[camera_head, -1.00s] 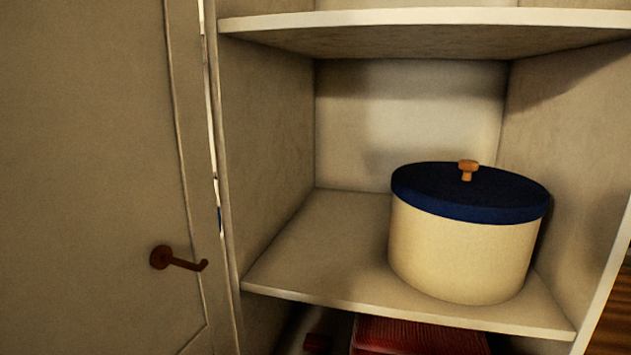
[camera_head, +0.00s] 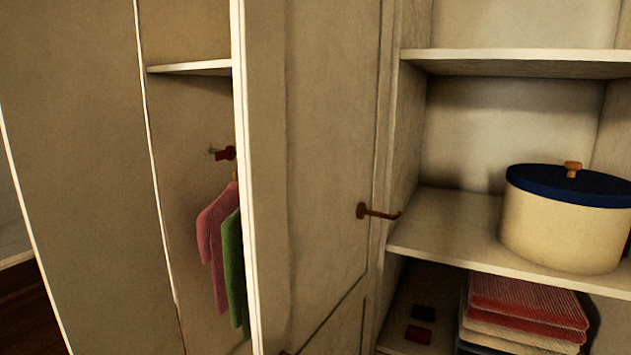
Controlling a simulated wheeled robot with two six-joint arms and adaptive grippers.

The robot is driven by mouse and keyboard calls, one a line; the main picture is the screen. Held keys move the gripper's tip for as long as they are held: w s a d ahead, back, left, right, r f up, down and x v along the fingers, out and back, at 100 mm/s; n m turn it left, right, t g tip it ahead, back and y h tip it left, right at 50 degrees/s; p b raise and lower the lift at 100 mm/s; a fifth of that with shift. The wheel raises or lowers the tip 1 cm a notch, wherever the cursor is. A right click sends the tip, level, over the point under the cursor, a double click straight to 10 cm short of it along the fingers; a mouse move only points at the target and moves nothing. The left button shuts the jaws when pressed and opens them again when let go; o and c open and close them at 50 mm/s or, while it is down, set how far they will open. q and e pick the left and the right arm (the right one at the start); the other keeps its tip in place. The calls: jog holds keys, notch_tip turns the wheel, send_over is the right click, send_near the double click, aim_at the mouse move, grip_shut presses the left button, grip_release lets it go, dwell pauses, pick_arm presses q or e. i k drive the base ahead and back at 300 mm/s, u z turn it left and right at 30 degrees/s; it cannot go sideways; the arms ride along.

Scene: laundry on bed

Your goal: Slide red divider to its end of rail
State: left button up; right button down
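A small red piece (camera_head: 225,153), which looks like the red divider, sits high inside the hanging compartment at the left, close to the edge of the door that partly covers this compartment. The rail itself is mostly hidden behind that door; only a short stub shows beside the red piece. A pink garment (camera_head: 216,240) and a green garment (camera_head: 235,270) hang just below it, their right sides cut off by the door. Neither of my grippers is in view.
A door (camera_head: 310,170) with a brown hook handle (camera_head: 376,212) stands between the hanging compartment and the shelves. A cream round box with a blue lid (camera_head: 568,215) sits on the middle shelf (camera_head: 450,225). Folded red and cream cloths (camera_head: 527,310) and small dark red pieces (camera_head: 418,334) lie below.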

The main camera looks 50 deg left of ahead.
aim_at(223, 155)
jog(key=k, duration=0.35)
jog(key=z, duration=2.65)
jog(key=k, duration=1.5)
jog(key=z, duration=0.9)
jog(key=k, duration=0.25)
jog(key=z, duration=1.6)
jog(key=k, duration=0.7)
jog(key=z, duration=3.35)
